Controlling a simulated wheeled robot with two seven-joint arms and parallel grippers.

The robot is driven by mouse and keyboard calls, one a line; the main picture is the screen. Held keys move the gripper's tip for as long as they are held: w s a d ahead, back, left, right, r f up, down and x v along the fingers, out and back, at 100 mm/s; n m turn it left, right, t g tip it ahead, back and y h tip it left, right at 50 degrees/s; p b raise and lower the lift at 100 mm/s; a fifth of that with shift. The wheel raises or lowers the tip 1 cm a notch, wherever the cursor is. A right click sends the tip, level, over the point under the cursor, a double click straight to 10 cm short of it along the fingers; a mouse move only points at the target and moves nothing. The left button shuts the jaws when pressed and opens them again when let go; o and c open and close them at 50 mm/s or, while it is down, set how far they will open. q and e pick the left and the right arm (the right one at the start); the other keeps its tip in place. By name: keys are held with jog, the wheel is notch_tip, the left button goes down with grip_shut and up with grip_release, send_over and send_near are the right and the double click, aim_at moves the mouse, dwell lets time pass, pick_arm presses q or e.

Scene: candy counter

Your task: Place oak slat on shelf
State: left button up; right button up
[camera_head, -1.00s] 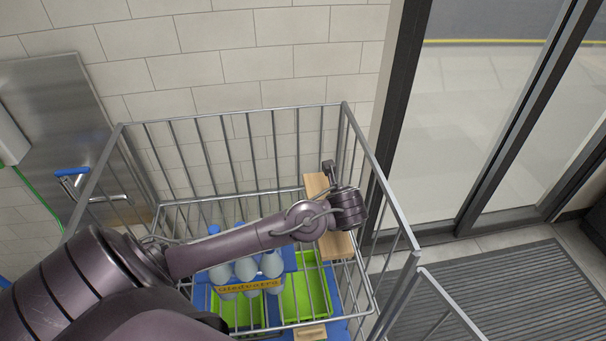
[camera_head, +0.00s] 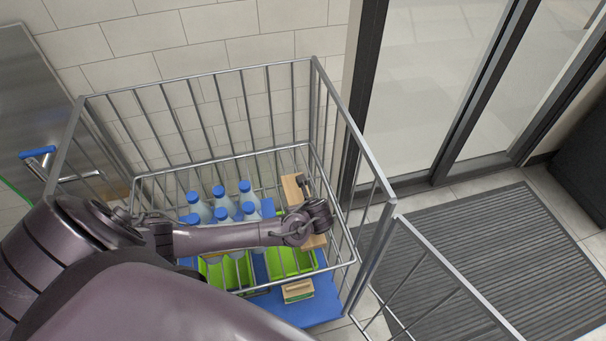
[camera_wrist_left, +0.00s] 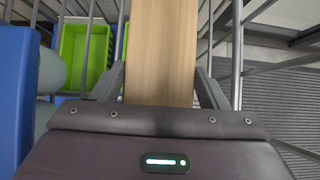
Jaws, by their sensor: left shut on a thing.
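The oak slat (camera_head: 293,190) is a light wooden board inside the wire cage cart, above its right part. My left gripper (camera_head: 304,188) is shut on it. In the left wrist view the slat (camera_wrist_left: 161,50) stands between the two fingers of the gripper (camera_wrist_left: 160,88) and runs out of the top of the picture. My wrist hides the middle of the slat in the head view. Below it in the cart is a blue surface (camera_head: 300,311) with green trays (camera_head: 236,272). I cannot tell which surface is the shelf. My right gripper is not in view.
The wire cart (camera_head: 200,76) has tall bars on its sides and an opened gate (camera_head: 440,262) at the right. Several blue-capped bottles (camera_head: 222,203) stand left of the slat. A small wood-topped block (camera_head: 298,291) lies on the blue surface. A grey floor mat (camera_head: 520,250) lies at right.

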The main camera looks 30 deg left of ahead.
pick_arm(q)
jog(key=shift+f, duration=0.25)
jog(key=shift+f, duration=0.15)
jog(key=o, duration=1.1)
jog(key=shift+d+r, duration=0.1)
jog(key=shift+r, duration=0.25)
jog(key=v, duration=1.1)
jog(key=shift+s+d+r, duration=0.15)
jog(key=shift+s, duration=0.1)
